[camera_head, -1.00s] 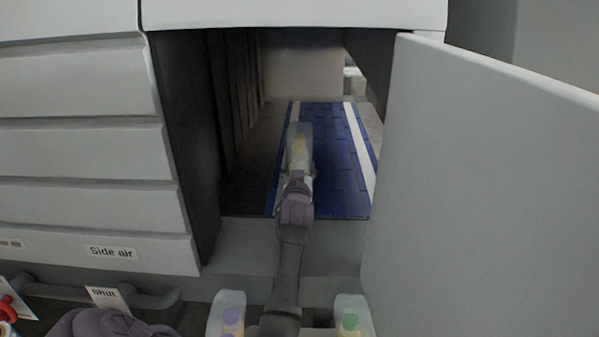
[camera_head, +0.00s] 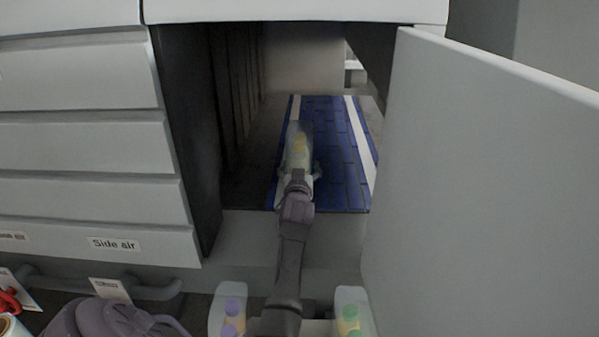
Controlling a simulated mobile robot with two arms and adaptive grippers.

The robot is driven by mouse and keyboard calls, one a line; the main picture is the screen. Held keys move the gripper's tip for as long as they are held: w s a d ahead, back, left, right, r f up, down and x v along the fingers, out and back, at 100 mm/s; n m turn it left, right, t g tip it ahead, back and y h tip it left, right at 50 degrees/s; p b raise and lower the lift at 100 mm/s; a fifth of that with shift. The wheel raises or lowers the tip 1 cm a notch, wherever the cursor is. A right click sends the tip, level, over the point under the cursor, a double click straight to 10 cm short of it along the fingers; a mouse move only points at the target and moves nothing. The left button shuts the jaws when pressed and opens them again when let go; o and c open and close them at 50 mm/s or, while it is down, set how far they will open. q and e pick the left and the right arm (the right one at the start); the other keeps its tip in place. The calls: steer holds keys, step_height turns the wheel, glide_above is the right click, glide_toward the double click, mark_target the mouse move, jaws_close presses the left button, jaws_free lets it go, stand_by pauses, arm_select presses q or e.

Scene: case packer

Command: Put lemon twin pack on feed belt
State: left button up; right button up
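The lemon twin pack (camera_head: 299,143), clear with yellow inside, is on the near left part of the blue feed belt (camera_head: 340,165), beside the left white stripe. My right gripper (camera_head: 298,172) is at the near end of the pack, inside the machine opening. Its fingers look spread to either side of the pack, so it appears open around it. The gripper hides the pack's near end, and I cannot see clearly whether a finger still touches it. A rounded dark part of my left arm shows at the lower left; the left gripper itself is out of view.
A purple-capped pack (camera_head: 231,312) and a green-capped pack (camera_head: 351,312) stand at the bottom, either side of my arm. An open grey door (camera_head: 480,190) bounds the opening on the right, a dark wall (camera_head: 185,130) on the left. The belt's right side is clear.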

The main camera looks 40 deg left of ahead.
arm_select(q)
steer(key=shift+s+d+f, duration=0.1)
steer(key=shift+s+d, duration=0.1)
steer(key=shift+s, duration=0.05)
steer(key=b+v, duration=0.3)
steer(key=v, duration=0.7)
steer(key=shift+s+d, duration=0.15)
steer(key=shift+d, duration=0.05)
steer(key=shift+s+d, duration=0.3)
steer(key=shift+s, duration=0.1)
